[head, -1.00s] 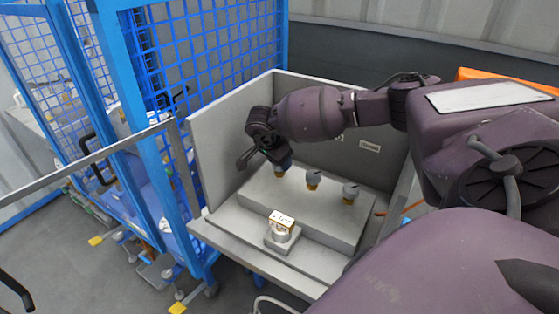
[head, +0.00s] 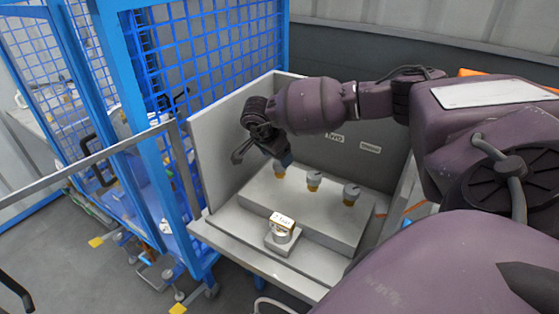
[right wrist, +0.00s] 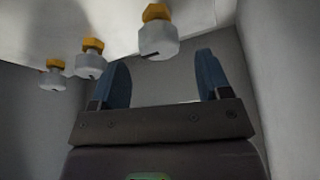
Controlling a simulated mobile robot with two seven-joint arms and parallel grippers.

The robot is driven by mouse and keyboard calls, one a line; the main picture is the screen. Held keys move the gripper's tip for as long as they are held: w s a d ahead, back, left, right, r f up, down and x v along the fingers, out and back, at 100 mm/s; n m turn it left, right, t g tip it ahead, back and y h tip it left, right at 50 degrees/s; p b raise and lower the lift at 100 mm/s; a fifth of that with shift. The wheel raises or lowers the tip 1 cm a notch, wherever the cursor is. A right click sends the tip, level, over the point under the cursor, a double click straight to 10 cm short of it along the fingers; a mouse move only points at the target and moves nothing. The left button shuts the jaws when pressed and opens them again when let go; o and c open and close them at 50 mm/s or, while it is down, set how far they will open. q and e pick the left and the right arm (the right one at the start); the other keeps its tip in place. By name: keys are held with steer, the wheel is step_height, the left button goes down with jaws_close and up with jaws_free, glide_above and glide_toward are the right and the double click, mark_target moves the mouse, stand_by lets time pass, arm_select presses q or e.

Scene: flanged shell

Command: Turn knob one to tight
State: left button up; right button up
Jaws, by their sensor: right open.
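Three grey knobs on brass-coloured stems stand in a row on a pale grey block (head: 300,205): a left knob (head: 279,168), a middle knob (head: 314,179) and a right knob (head: 351,191). My right gripper (head: 287,160) is just above the left knob, with its blue fingers partly hidden. In the right wrist view, the open right gripper (right wrist: 163,62) has one knob (right wrist: 158,40) between and just beyond its fingertips, apart from both. The other two knobs (right wrist: 90,64) are off to the left. My left gripper is not in view.
The block sits in a grey housing with a left wall (head: 215,155) and a back wall (head: 380,165) carrying small label plates (head: 335,138). A small labelled piece (head: 282,222) stands on the front ledge. A blue mesh cage (head: 210,60) is close on the left.

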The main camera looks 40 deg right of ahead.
steer(key=v, duration=0.7)
steer(key=shift+r, duration=0.2)
steer(key=shift+a+f, duration=0.1)
steer(key=shift+a, duration=0.05)
